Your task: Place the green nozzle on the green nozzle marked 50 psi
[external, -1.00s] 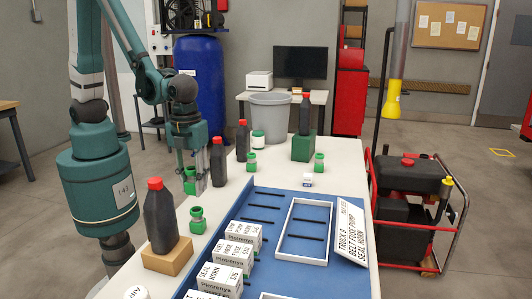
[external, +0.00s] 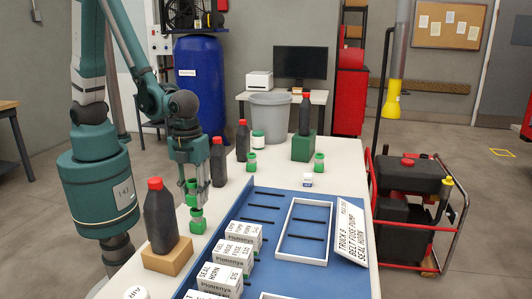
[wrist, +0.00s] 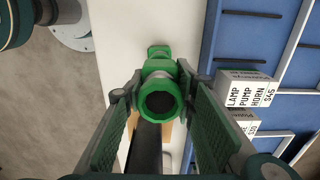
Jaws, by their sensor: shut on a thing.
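My gripper (external: 193,190) is shut on a green nozzle (external: 191,201), held upright over the table's left side. In the wrist view, the held nozzle (wrist: 158,88) sits between the fingers (wrist: 158,105) with its dark round opening facing the camera. Another green nozzle (external: 198,223) stands on the table just below the held one; in the wrist view it shows beyond the held nozzle (wrist: 158,51), partly hidden. I cannot tell if the two touch. Two more green nozzles stand further back (external: 252,163) and at the back right (external: 319,163). No psi marking is readable.
A dark bottle with a red cap (external: 160,218) stands on a wooden block (external: 167,257) close in front of my gripper. Another dark bottle (external: 218,163) stands just behind it. A blue tray (external: 262,225) with several white boxes lies to the right.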

